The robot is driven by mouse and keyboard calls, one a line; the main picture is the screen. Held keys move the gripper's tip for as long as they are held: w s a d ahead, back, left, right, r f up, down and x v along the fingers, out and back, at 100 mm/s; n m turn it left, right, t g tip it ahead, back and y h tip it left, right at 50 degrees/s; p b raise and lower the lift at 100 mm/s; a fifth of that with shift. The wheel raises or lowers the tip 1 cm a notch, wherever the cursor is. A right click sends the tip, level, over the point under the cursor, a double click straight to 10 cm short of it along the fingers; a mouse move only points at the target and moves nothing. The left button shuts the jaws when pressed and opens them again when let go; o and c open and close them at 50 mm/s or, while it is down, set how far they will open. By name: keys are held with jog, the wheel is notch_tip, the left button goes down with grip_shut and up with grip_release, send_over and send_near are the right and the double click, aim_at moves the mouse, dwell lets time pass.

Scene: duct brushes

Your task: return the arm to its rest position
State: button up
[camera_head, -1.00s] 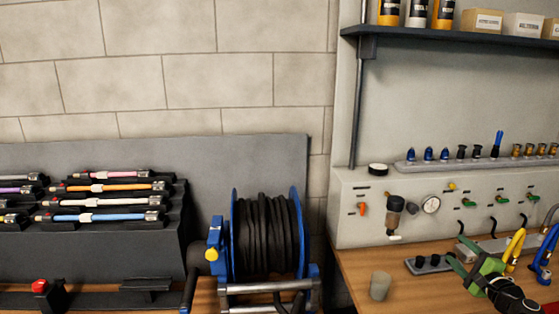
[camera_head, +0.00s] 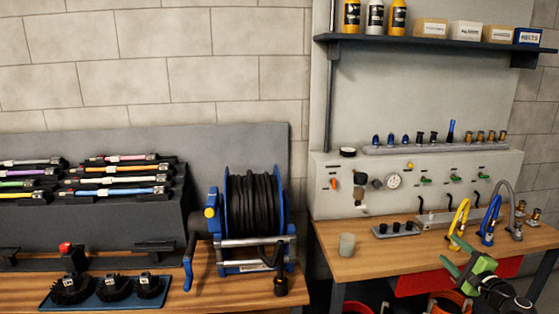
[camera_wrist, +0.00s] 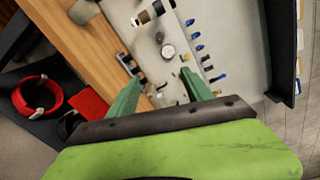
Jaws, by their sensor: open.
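My gripper (camera_head: 452,256) is at the lower right of the head view, with its green fingers spread and nothing between them. It hangs in front of the right-hand workbench (camera_head: 360,262), near its front edge. In the wrist view my gripper (camera_wrist: 161,75) also shows two green fingers apart and empty, facing the tilted panel (camera_wrist: 228,50). The rest of my arm is mostly cut off by the picture's edge.
A black hose reel (camera_head: 252,205) stands on the left bench. Dark round brushes (camera_head: 115,288) sit on a blue tray. A yellow hose (camera_head: 459,222), a blue hose (camera_head: 490,222) and a grey cup (camera_head: 346,245) stand on the right bench. A shelf (camera_head: 425,42) hangs above.

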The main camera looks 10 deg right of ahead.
jog(key=w+a+n+y, duration=0.35)
jog(key=w+a, duration=0.65)
jog(key=a, duration=0.4)
jog(key=w+a+f+n+g+y+p, duration=0.1)
jog(key=w+a+f+n+g+y, duration=0.15)
jog(key=a, duration=0.95)
jog(key=w+a+f+n+g+y+p, duration=0.1)
jog(key=w+a+n+g+y, duration=0.15)
jog(key=a, duration=0.85)
jog(key=s+a+f+n+g+p, duration=0.1)
jog(key=s+a+f+n+g, duration=0.4)
jog(key=a, duration=0.5)
jog(key=s+a+f+n+g, duration=0.2)
jog(key=a+f+n+g, duration=0.25)
jog(key=a+f, duration=0.35)
jog(key=s+d+f+n+g+h, duration=0.3)
jog(key=s+d+n+h, duration=0.1)
jog(key=s+d+h, duration=0.3)
jog(key=shift+s+d, duration=0.3)
jog(key=shift+d, duration=0.25)
